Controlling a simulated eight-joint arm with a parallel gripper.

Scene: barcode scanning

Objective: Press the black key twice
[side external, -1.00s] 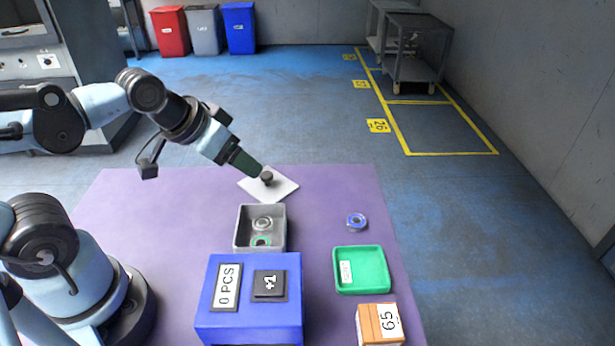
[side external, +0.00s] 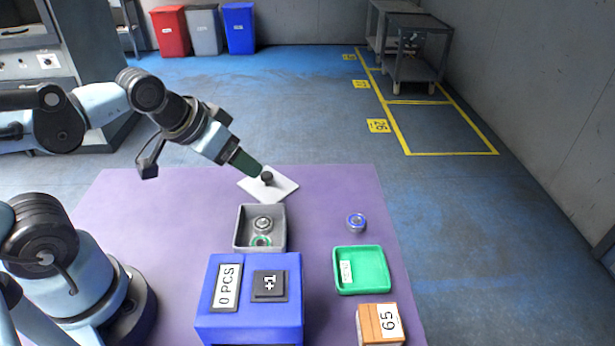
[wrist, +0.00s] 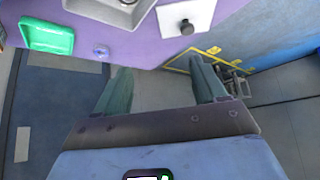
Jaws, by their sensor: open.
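The black key (side external: 269,284) marked "+1" is on top of a blue box (side external: 248,330) at the front of the purple table. A label (side external: 228,287) reading "0 PCS" lies to its left on the same box. My gripper (side external: 258,172) is at the far side of the table, above or beside a white plate (side external: 284,190) with a small black knob (side external: 267,176), well away from the key. In the wrist view my gripper (wrist: 163,88) has its two green fingers wide apart with nothing between them. The key is not in the wrist view.
A grey bin (side external: 238,243) holding ring-shaped parts stands behind the blue box. A blue ring (side external: 356,222), a green tray (side external: 380,285) and an orange-brown box (side external: 369,326) marked "65" are on the right.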

